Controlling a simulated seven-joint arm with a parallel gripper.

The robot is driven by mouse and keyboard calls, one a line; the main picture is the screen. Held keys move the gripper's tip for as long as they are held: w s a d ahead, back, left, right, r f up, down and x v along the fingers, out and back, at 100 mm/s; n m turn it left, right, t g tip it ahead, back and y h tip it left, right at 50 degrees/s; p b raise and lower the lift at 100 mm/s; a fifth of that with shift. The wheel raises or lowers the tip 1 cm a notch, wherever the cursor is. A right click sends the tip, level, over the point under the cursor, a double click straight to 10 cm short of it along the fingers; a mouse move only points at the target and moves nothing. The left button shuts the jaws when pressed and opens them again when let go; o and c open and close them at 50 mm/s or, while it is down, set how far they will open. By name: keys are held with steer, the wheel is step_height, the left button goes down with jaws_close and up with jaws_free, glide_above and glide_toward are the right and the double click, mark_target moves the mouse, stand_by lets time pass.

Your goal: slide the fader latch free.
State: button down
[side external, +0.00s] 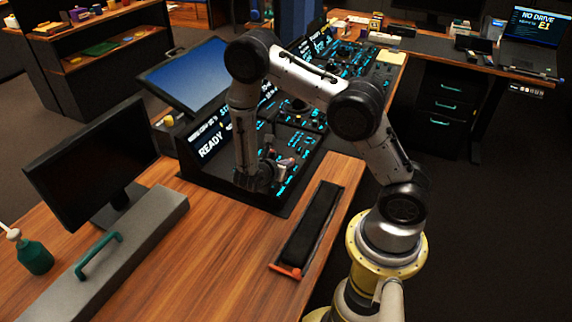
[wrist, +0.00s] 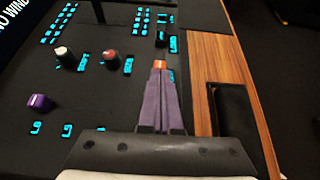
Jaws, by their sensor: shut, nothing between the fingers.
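The black control panel (wrist: 90,95) with cyan-lit markings fills the left of the wrist view. My gripper (wrist: 160,72) reaches over its right side with its two purple fingers together and nothing between them. A small orange piece (wrist: 159,64) shows right at the fingertips. It may be the fader latch, but I cannot tell for sure, nor whether the fingers touch it. Narrow light strips (wrist: 141,19) lie just beyond the tips. In the side external view my gripper (side external: 258,180) is low over the near end of the panel, and the latch cannot be made out there.
A white knob (wrist: 64,53), a red knob (wrist: 110,56) and a purple knob (wrist: 40,102) stand left of the fingers. A black tray (side external: 308,225) with an orange end lies on the wooden desk, right of the panel. A monitor (side external: 95,160) stands at left.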

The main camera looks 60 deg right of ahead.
steer(key=v, duration=0.9)
steer(key=shift+a, duration=0.25)
steer(key=shift+w+d+r, duration=0.1)
steer(key=shift+d+r, duration=0.1)
steer(key=shift+r, duration=0.15)
steer(key=s+d+r+m+y, duration=0.1)
steer(key=s+r+m+y, duration=0.15)
steer(key=r+m, duration=0.45)
steer(key=s+r+m+y, duration=0.2)
steer(key=s+r, duration=0.1)
steer(key=r, duration=0.7)
steer(key=s+a+r+m+t+y, duration=0.2)
steer(key=s+a+m+y, duration=0.1)
steer(key=s+a+m, duration=0.1)
steer(key=s+a+r+m+t+y, duration=0.2)
steer(key=s+a+m+t+y, duration=0.1)
steer(key=s+a+m+y, duration=0.1)
steer(key=s+a+m, duration=0.1)
steer(key=s+a, duration=0.1)
steer(key=a, duration=0.1)
steer(key=shift+s+r+t, duration=0.3)
steer(key=shift+s, duration=0.05)
